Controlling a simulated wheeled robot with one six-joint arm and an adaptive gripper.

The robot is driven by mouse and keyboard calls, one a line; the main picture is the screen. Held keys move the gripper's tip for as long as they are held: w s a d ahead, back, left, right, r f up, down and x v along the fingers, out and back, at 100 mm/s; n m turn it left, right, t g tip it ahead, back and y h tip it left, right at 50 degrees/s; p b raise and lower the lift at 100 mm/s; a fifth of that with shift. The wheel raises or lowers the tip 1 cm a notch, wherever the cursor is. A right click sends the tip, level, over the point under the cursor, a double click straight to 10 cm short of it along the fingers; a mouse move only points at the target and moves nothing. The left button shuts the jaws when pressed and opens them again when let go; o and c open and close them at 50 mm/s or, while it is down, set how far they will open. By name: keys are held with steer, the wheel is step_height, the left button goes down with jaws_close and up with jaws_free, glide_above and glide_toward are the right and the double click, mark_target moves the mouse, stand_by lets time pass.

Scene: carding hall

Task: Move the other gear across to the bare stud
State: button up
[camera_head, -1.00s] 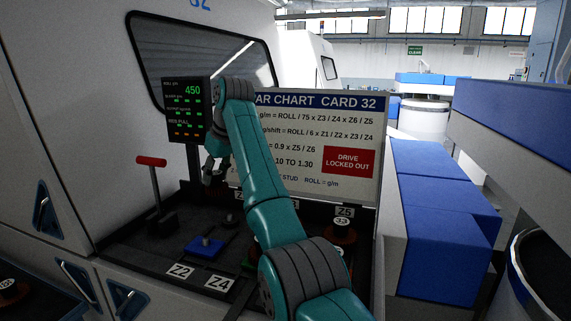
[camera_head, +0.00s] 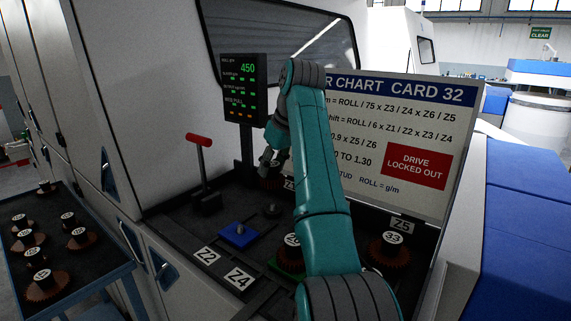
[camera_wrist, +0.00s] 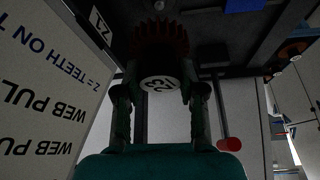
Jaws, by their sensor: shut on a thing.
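My gripper (camera_wrist: 160,92) is shut on a reddish-brown toothed gear (camera_wrist: 161,40) with a white numbered cap, which sits between the two fingers in the wrist view. In the head view my gripper (camera_head: 267,160) is behind my arm, with the gear (camera_head: 269,183) just below it near the chart board. I cannot tell whether the gear is clear of its seat. A bare dark stud (camera_head: 271,210) stands in front of it. A gear capped 33 (camera_head: 392,252) sits by the Z5 label. Another gear (camera_head: 289,255) is partly hidden by my arm.
A blue block (camera_head: 238,236) lies near the Z2 and Z4 labels. A red-handled lever (camera_head: 203,170) stands left, beside a display post (camera_head: 245,90). The chart board (camera_head: 400,120) rises close behind my arm. A trolley (camera_head: 92,290) with several gears stands at lower left.

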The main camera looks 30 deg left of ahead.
mark_target(277, 179)
steer(key=shift+f, duration=0.1)
steer(key=shift+f, duration=3.4)
steer(key=o, duration=1.3)
steer(key=shift+v, duration=3.75)
